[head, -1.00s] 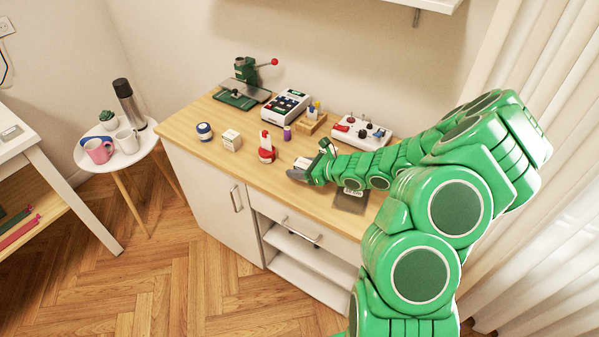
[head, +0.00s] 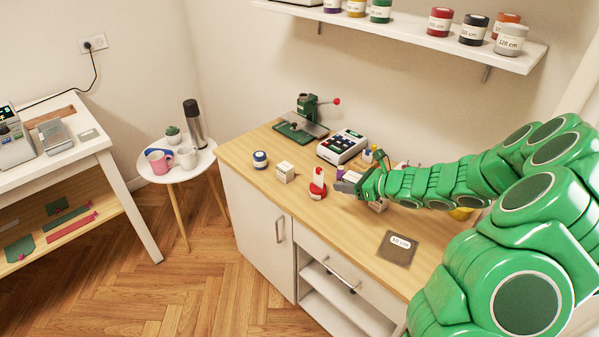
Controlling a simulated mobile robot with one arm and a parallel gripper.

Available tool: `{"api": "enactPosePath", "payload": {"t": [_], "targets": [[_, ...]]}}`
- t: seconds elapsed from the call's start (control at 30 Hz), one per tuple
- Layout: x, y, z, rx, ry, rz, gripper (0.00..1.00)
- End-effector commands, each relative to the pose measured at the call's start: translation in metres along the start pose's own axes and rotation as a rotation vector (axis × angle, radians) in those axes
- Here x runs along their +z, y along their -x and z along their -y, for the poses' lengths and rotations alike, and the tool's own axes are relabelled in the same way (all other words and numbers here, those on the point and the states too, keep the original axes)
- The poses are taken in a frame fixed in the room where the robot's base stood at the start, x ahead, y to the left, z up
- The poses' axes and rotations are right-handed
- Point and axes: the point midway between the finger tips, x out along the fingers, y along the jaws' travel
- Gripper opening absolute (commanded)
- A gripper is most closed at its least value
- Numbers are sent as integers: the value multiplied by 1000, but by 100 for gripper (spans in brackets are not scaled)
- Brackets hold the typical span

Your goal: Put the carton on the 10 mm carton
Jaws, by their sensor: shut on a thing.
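My gripper (head: 350,187) is over the worktop, just right of the red and white object. Its jaws are shut on the carton, which is mostly hidden by the fingers and wrist. A small white carton (head: 285,172) with a label stands upright on the worktop to the left, apart from my gripper. Its label is too small to read, so I cannot tell if it is the 10 mm carton.
The red and white object (head: 317,184) stands between the white carton and my gripper. A grey labelled plate (head: 397,248) lies at the front right of the worktop (head: 345,235).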

Motion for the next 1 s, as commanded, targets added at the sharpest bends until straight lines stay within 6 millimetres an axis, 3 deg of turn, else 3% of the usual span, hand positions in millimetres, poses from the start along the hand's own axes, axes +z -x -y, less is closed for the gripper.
{"api": "enactPosePath", "payload": {"t": [0.17,0.33,0.63,0.83,1.0], "targets": [[28,-24,7,98,48,-3,17],[61,-51,1,217,100,-2,17],[114,-99,-39,458,195,-1,17],[134,-116,-64,561,234,0,17],[138,-124,-66,584,245,1,17]]}}
